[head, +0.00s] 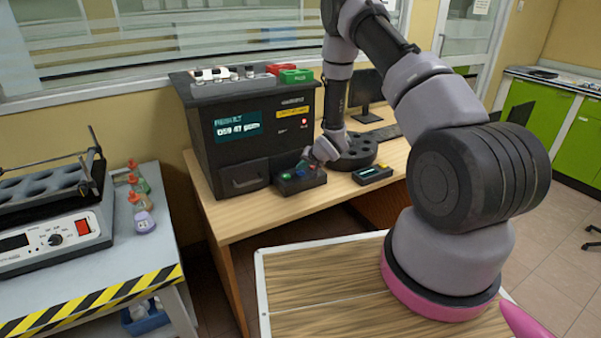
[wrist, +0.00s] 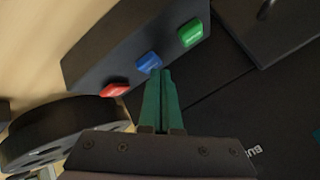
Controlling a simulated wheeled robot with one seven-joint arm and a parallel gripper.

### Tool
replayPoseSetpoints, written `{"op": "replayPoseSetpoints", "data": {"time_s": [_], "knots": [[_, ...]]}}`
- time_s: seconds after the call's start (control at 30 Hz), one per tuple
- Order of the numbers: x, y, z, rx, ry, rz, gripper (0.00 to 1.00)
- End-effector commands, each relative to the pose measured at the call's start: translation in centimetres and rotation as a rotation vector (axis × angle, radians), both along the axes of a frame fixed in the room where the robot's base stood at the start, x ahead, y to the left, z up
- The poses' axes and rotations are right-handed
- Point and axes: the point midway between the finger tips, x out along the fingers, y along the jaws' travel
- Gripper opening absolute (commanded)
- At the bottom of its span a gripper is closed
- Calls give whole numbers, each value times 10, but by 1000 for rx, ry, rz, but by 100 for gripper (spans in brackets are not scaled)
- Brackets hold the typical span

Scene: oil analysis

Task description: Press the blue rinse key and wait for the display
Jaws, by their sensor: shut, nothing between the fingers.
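The blue rinse key (wrist: 149,62) sits between a green key (wrist: 190,32) and a red key (wrist: 115,90) on a small black key box (wrist: 135,35). In the head view the key box (head: 300,184) stands on the wooden desk in front of the black analyser (head: 235,158). The analyser's display (head: 238,127) is lit and reads "RESULT" with a line of figures below that I cannot read surely. My gripper (wrist: 164,74) is shut and empty, its green fingertips right by the blue key. I cannot tell whether they touch it. In the head view my wrist partly hides the keys.
A black round holder (head: 352,158) with holes stands right of the key box, close to my wrist. A small device with a screen (head: 372,173) lies on the desk. Red and green trays (head: 290,73) sit on the analyser. Several small bottles (head: 140,190) stand on the left bench.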

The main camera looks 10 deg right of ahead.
Motion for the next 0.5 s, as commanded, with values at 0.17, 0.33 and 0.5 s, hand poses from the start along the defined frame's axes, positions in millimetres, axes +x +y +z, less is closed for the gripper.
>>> {"op": "replayPoseSetpoints", "data": {"time_s": [0.17, 0.33, 0.5], "knots": [[0, 0, -3, 0, 0, 0, 0], [0, 0, -5, 0, 0, 0, 0], [0, 0, -7, 1, 0, -1, 0]]}}
